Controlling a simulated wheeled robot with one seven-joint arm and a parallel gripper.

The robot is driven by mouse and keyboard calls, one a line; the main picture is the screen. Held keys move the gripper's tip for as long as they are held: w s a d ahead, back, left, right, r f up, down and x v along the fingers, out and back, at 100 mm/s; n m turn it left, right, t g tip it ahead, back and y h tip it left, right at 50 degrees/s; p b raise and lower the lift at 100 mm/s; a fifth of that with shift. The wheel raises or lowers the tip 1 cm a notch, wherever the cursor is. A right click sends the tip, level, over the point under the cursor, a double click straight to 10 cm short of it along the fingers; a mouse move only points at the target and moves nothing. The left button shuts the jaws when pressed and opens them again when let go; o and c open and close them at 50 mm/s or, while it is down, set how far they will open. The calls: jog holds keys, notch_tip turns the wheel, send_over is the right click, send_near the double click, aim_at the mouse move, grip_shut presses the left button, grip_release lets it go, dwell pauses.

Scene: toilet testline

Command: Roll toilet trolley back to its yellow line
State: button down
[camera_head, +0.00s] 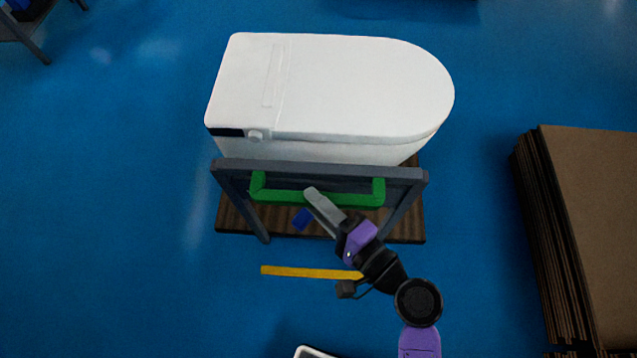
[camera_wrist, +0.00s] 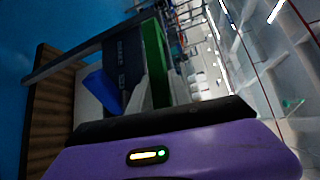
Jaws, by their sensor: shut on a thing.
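The toilet trolley carries a white toilet (camera_head: 340,90) on a dark wooden base (camera_head: 405,228), with a grey frame (camera_head: 235,172) at its near side. A green handle (camera_head: 270,196) runs along that frame; it also shows in the wrist view (camera_wrist: 156,62). My gripper (camera_head: 315,205) is shut on the green handle near its middle. The yellow line (camera_head: 305,271) lies on the blue floor just in front of the base, with a gap of blue between them; my arm covers its right end. A blue piece (camera_head: 302,219) shows beside my gripper.
A stack of brown cardboard sheets (camera_head: 590,210) stands to the right of the trolley. A grey table or stand (camera_head: 25,35) is at the far left corner. The blue floor (camera_head: 120,200) is clear to the left.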

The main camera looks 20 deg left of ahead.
jog(key=shift+s+f, duration=0.25)
jog(key=shift+s, duration=0.4)
jog(key=shift+s+f, duration=0.2)
jog(key=shift+s, duration=0.45)
jog(key=c, duration=1.2)
grip_release()
jog(key=shift+w+r, duration=0.15)
jog(key=shift+d, duration=0.1)
jog(key=v, duration=0.7)
jog(key=shift+d+b, duration=0.3)
jog(key=shift+b, duration=0.1)
